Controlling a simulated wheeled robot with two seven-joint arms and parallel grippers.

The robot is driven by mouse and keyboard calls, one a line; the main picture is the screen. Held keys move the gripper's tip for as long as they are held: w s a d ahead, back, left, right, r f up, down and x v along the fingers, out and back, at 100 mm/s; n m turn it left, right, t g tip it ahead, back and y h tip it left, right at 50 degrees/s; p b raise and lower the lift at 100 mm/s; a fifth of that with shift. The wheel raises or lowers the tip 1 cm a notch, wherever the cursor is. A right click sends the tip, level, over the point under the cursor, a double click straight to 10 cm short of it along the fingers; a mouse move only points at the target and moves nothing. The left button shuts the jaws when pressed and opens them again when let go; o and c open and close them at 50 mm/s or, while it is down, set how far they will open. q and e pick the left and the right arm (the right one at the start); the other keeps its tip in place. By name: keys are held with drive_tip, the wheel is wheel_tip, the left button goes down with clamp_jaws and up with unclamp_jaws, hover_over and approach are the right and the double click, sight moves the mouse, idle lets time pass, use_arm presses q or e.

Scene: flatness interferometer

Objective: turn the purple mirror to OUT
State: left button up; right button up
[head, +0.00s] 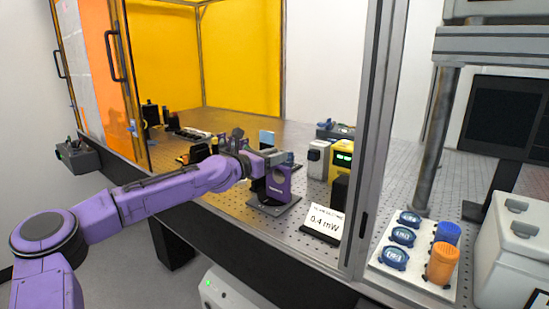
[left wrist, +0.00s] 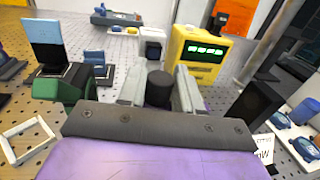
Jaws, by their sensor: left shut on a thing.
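The purple mirror (head: 274,184) stands in a purple mount on a dark base plate, near the front edge of the optical table. My left gripper (head: 272,158) is at the top of this mount. In the left wrist view, the fingers of my left gripper (left wrist: 160,90) are on either side of a dark round knob (left wrist: 159,88) and shut on it. The knob appears to belong to the mirror's mount. My right gripper is not in view.
A yellow box with a green display (head: 343,160) stands behind right of the mirror. A sign reading 0.4 mW (head: 325,222) is at the front edge. A metal frame post (head: 370,140) rises to its right.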

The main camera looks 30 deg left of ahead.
use_arm(q)
drive_tip(key=o, duration=0.9)
drive_tip(key=shift+s+a+r+p, duration=0.2)
drive_tip(key=shift+s+p, duration=0.2)
drive_tip(key=p+v, duration=0.3)
drive_tip(key=p, duration=0.2)
drive_tip(key=p+v, duration=0.3)
drive_tip(key=p, duration=0.1)
drive_tip(key=p+v, duration=0.3)
drive_tip(key=p, duration=0.2)
drive_tip(key=shift+s+f+p, duration=0.25)
drive_tip(key=shift+s+p, duration=0.1)
